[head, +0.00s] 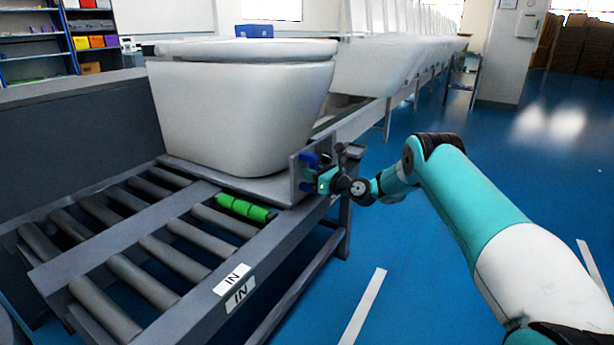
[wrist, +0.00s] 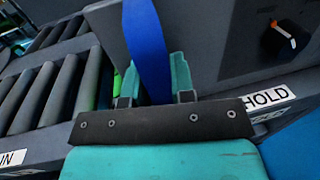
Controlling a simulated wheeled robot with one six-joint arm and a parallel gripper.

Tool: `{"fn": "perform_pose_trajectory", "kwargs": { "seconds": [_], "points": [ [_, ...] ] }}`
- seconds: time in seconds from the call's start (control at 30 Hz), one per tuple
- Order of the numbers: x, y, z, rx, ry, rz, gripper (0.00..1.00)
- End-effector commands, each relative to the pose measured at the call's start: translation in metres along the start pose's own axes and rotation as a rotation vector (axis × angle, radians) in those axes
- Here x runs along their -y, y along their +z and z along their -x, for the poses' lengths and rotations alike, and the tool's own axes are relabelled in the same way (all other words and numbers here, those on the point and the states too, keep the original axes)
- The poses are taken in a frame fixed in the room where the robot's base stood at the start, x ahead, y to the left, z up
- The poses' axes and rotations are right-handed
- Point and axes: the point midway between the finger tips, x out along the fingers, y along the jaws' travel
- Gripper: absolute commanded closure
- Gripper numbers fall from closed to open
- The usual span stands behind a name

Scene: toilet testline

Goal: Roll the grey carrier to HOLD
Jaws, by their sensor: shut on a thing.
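The grey carrier (head: 228,181) lies on the roller line and bears a white toilet (head: 240,110). Its upright grey panel fills the upper right of the wrist view (wrist: 215,50). A blue handle (wrist: 148,50) stands at the panel. My gripper (head: 318,182) is at the carrier's near right corner, and its teal fingers (wrist: 153,80) are shut on the blue handle, one on each side. The HOLD label (wrist: 267,97) shows just right of the fingers in the wrist view. In the head view I cannot make it out; my gripper and the panel are around there.
The IN label (head: 234,281) is on the near end of the rail; it also shows in the wrist view (wrist: 12,158). Bare rollers (head: 150,260) and a green roller (head: 245,208) lie in front of the carrier. More white toilets (head: 385,55) line the track beyond. Blue floor on the right is open.

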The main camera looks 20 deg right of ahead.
Motion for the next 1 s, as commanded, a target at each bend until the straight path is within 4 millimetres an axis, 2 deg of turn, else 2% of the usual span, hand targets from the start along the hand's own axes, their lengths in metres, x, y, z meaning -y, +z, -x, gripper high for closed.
{"fn": "perform_pose_trajectory", "kwargs": {
  "seconds": [0.03,0.23,0.27,0.37,0.77,0.87,1.0],
  "points": [
    [0.011,0.002,0.004,0.004,-0.025,0.008,1.00],
    [0.009,0.003,0.002,0.006,-0.025,0.009,1.00],
    [0.009,0.003,0.002,0.006,-0.024,0.009,0.75],
    [0.008,0.003,0.001,0.006,-0.022,0.009,0.52],
    [0.001,0.001,0.001,0.001,-0.009,0.005,0.52],
    [0.002,0.001,0.013,0.000,-0.011,0.003,0.52],
    [0.003,0.003,0.042,-0.001,-0.013,0.001,0.52]
  ]
}}
